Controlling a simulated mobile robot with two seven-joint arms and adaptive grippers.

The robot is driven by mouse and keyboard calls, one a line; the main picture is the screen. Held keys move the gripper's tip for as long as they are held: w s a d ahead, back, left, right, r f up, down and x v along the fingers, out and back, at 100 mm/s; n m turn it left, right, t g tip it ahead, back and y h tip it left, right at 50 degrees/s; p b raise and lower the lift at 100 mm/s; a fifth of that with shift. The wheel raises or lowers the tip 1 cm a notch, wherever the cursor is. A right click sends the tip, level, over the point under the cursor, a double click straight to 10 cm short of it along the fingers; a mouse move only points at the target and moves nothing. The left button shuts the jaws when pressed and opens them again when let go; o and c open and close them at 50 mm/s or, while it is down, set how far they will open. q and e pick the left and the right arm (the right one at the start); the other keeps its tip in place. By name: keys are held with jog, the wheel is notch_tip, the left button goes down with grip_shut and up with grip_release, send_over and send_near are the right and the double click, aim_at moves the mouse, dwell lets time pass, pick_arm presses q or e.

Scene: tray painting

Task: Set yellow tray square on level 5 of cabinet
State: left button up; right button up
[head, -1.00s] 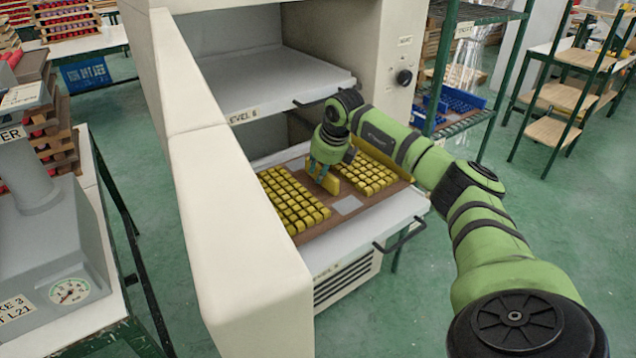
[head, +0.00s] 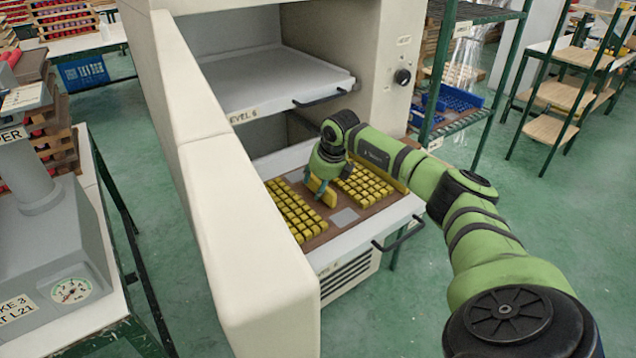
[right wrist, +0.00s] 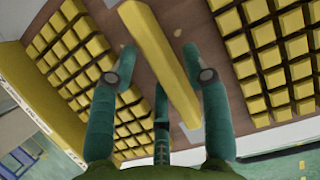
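The yellow tray (head: 318,214) is a brown board with rows of yellow blocks and a yellow bar (head: 322,191) along its middle. It lies flat on the pulled-out white shelf (head: 352,234) below the level 6 shelf of the cabinet (head: 215,150). A strip of shelf shows along its front edge. My right gripper (head: 320,190) is over the bar. In the right wrist view its fingers (right wrist: 160,62) are spread on either side of the bar (right wrist: 162,62), with gaps visible. Contact cannot be told. My left gripper is out of view.
The level 6 shelf (head: 285,90) is above and looks empty. The cabinet's pale side panel (head: 245,240) stands close on the left. A black handle (head: 398,236) sticks out from the lower shelf's front. A green rack (head: 470,110) stands to the right. The floor in front is clear.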

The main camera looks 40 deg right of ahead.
jog(key=shift+s+r, duration=0.1)
jog(key=shift+r, duration=0.4)
jog(key=b+v, duration=0.1)
jog(key=v, duration=1)
jog(key=shift+b, duration=0.35)
